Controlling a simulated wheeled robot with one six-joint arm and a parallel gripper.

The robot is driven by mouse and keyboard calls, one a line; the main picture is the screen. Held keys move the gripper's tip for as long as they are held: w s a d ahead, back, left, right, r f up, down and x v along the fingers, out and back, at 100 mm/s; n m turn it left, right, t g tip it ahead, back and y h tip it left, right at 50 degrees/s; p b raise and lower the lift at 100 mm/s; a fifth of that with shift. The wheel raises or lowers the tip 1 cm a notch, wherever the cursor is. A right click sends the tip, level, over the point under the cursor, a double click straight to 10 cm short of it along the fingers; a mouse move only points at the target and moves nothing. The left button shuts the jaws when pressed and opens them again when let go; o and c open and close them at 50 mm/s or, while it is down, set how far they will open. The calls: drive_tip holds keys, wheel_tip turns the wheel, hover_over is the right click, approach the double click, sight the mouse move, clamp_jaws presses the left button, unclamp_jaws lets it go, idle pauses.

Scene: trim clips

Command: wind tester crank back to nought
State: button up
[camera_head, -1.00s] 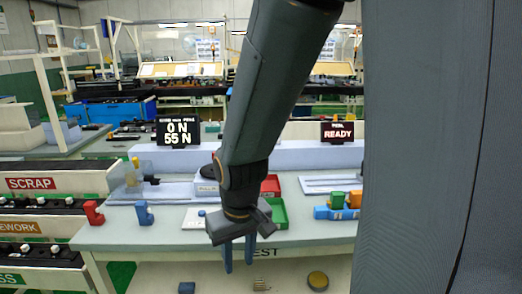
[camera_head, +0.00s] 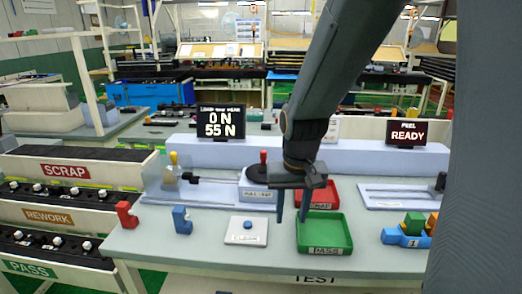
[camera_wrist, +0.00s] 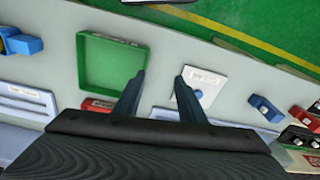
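The tester (camera_head: 215,190) stands on the grey bench, labelled PULL-OFF, with a yellow-topped post (camera_head: 174,158) at its left end. A red knob (camera_head: 264,156) rises at its right end, just left of my wrist; it looks like the crank handle. My wrist and gripper partly cover this end, so the crank's arm and angle cannot be told. The load display (camera_head: 220,122) reads 0 N and 55 N. My gripper (camera_head: 291,214) points down, open and empty, right of the knob and above the bench. Its spread fingers also show in the wrist view (camera_wrist: 159,78).
A green PASS tray (camera_head: 324,247) lies below my gripper, with a red tray (camera_head: 327,197) behind it. A white plate with a blue button (camera_head: 247,231) and red (camera_head: 126,215) and blue (camera_head: 181,220) clips stand left. A READY display (camera_head: 408,133) is at right.

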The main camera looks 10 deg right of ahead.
sight(264, 152)
drive_tip(key=w+r+m, duration=0.3)
drive_tip(key=w, duration=0.6)
drive_tip(key=w+r+m, duration=0.3)
drive_tip(key=w+m, duration=0.1)
drive_tip(key=w, duration=0.6)
drive_tip(key=w+r+m+g+b, duration=0.1)
drive_tip(key=w+r+m, duration=0.2)
drive_tip(key=w, duration=0.6)
drive_tip(key=shift+w+d+r+m, duration=0.1)
drive_tip(key=shift+w+r+m, duration=0.2)
drive_tip(key=shift+w+r, duration=0.1)
drive_tip(key=shift+f+p, duration=1.25)
drive_tip(key=shift+f, duration=2.55)
clamp_jaws()
